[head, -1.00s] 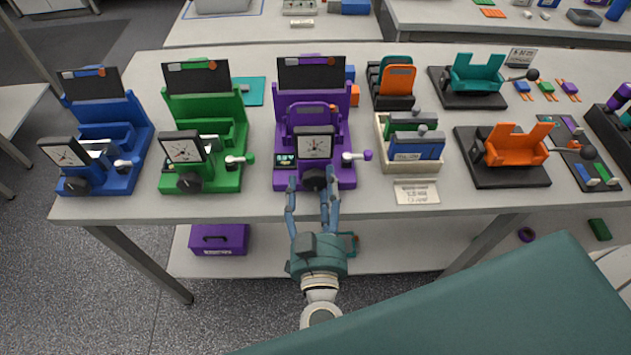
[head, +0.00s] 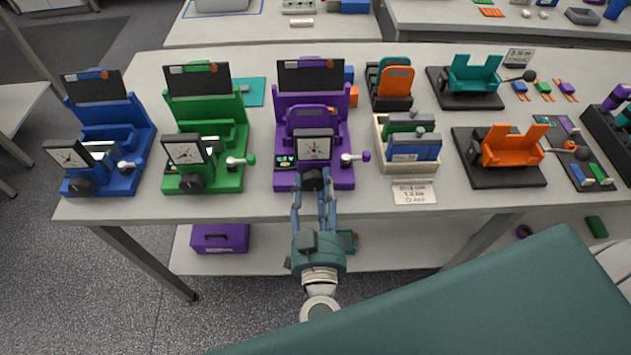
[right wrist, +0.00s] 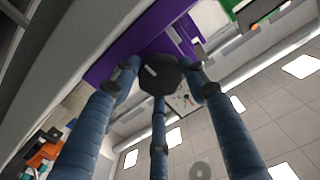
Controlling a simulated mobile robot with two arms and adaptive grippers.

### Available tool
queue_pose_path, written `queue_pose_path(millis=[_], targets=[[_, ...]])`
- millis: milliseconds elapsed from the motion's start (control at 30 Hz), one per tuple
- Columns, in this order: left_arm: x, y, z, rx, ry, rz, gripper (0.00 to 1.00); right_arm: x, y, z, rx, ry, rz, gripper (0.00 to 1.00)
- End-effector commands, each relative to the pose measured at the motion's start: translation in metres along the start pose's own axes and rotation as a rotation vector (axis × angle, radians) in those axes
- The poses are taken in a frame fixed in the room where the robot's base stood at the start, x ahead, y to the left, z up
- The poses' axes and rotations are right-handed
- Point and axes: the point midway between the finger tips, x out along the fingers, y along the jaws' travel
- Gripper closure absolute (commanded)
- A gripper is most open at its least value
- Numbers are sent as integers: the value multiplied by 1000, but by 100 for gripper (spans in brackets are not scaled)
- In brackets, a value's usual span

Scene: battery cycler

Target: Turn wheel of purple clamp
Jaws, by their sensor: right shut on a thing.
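My left gripper is not in view.
A green clamp (head: 233,125) and a blue clamp (head: 122,130) stand to the left. A cream box (head: 384,160) with upright cells and a small label card (head: 414,193) are at the right. The table's front edge runs just below the gripper's fingers.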

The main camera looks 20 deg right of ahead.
Motion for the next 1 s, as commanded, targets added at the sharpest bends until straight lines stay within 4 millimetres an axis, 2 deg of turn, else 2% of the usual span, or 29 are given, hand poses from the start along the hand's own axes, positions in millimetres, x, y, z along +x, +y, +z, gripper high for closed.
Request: queue_pose_path(millis=[200, 233, 300, 333, 700, 867, 1000], targets=[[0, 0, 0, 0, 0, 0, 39, 2, -2, -6, 4, 13, -4, 82], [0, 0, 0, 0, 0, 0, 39, 2, -2, -6, 4, 14, -4, 54], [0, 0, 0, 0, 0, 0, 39, 2, -2, -6, 4, 14, -4, 40], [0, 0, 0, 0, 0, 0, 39, 2, -2, -6, 4, 14, -3, 39], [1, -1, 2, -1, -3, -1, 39, -5, -1, -2, 2, 6, -2, 39], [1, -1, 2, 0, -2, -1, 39, -31, -1, -1, 2, 2, -2, 39], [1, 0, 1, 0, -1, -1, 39, -62, -1, -1, 3, 2, -2, 39]])
